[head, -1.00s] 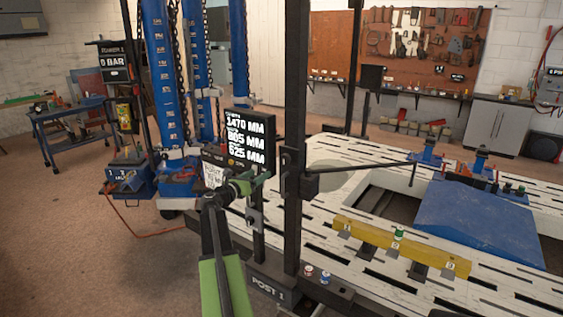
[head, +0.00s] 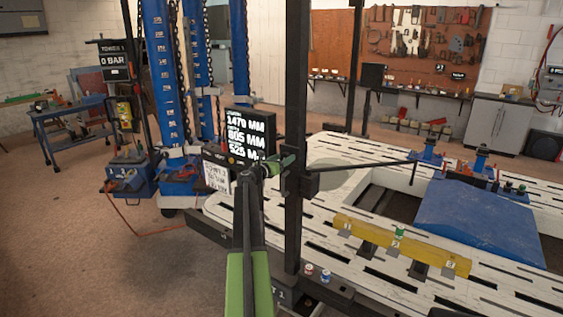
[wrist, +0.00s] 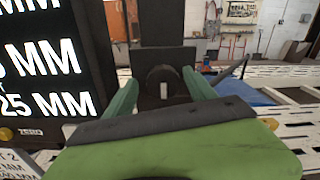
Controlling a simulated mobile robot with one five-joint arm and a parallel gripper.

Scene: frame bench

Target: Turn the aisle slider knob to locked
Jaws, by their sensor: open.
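The aisle slider (head: 310,184) is a dark block on the tall black post (head: 297,80). In the wrist view its dark round knob (wrist: 160,80) faces me, with a short pale mark that looks about upright. My gripper (wrist: 163,84) is open, with one green finger left and one right of the knob. I cannot tell whether either finger touches it. In the head view my gripper (head: 284,167) is at the post's left side, level with the slider, and the knob is hidden there.
A black readout (head: 243,133) with white millimetre figures stands close left of my gripper, a white label sheet (head: 216,177) below it. A thin dark rod (head: 365,164) runs right from the slider.

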